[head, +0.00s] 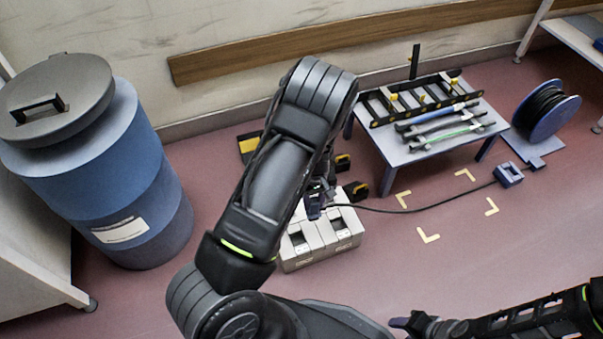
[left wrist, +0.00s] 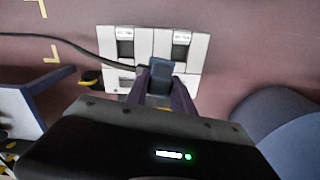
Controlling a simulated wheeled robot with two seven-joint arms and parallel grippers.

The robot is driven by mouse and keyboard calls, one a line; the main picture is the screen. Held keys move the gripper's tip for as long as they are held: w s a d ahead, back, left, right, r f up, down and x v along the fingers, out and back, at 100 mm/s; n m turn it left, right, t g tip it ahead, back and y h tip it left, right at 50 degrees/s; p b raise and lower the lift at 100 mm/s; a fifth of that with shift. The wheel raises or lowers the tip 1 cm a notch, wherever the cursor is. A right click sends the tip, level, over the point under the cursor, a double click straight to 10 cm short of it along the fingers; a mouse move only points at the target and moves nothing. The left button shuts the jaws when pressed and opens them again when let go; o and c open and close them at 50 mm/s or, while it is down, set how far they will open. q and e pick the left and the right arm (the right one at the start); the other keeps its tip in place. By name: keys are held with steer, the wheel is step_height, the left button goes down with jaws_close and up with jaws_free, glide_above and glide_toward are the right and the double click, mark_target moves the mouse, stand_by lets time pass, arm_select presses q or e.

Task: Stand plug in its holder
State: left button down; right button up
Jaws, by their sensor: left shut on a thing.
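My left gripper (head: 316,203) is low over the white unit (head: 296,262), partly behind my own arm. In the left wrist view my left gripper (left wrist: 160,84) is shut on a dark blue plug (left wrist: 160,72), in front of the white unit (left wrist: 193,82) with its dark slots. A black cable (head: 400,211) runs from the gripper across the floor to a blue block (head: 508,174); I cannot tell whether that block is the holder. Whether the plug touches the white unit is unclear. My right gripper (head: 408,323) is at the bottom edge, its jaws unclear.
A low table (head: 438,152) holds a black rack and several bars. A blue cable reel (head: 546,112) stands right of it. Yellow corner marks (head: 428,236) frame bare floor. A blue barrel (head: 145,170) stands left. Black-and-yellow blocks (head: 355,191) lie near the white unit.

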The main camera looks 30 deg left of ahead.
arm_select(q)
steer(key=w+d+r+m, duration=0.55)
steer(key=w+r, duration=0.45)
steer(key=r, duration=0.2)
steer(key=w+d+r+m, duration=0.1)
steer(key=d+r+m, duration=0.1)
steer(key=r, duration=0.6)
steer(key=w+d+r+m, duration=0.1)
steer(key=w+d+r, duration=0.1)
steer(key=r, duration=0.7)
steer(key=shift+w+d+r+m, duration=0.15)
steer(key=shift+w+m, duration=0.1)
steer(key=shift+m, duration=0.1)
